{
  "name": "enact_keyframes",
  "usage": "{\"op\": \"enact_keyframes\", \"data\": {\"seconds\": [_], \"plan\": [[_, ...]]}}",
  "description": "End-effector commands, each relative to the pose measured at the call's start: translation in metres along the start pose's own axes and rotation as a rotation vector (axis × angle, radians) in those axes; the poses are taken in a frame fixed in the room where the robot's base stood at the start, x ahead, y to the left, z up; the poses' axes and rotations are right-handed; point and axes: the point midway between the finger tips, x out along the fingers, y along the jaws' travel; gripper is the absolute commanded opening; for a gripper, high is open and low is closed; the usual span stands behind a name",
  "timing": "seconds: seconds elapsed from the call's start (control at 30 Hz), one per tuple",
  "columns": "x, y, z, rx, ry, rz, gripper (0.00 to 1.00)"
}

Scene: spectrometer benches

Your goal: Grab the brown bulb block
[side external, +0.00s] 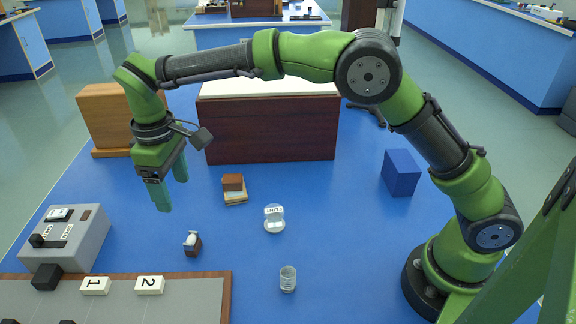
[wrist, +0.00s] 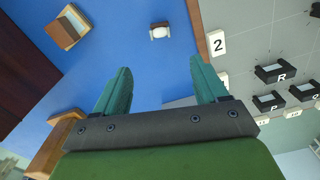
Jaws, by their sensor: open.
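The brown bulb block (side external: 192,245) is a small dark brown block with a white bulb on top. It stands upright on the blue bench, just behind the grey panel's edge. In the wrist view the bulb block (wrist: 160,33) is near the top centre, beyond my fingertips. My gripper (side external: 172,194) is open and empty, raised above the bench behind and slightly left of the bulb block. Its two teal fingers are spread apart in the wrist view (wrist: 161,66), and nothing is between them.
A brown-and-tan block (side external: 234,186) lies to the right, also seen in the wrist view (wrist: 68,28). A FLINT-labelled clear dish (side external: 274,219) and a glass cup (side external: 288,279) stand farther right. A grey switch box (side external: 77,240) and numbered panel (side external: 190,300) are at front left.

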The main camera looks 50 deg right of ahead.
Motion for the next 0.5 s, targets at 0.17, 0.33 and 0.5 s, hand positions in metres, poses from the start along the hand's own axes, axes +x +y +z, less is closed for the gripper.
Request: {"op": "enact_keyframes", "data": {"seconds": [0.17,0.33,0.5], "plan": [[0.038,0.000,0.001,0.002,-0.004,-0.001,0.72],[0.075,0.000,0.001,0.002,-0.003,-0.001,0.72],[0.099,0.000,0.000,0.002,0.001,0.000,0.72]]}}
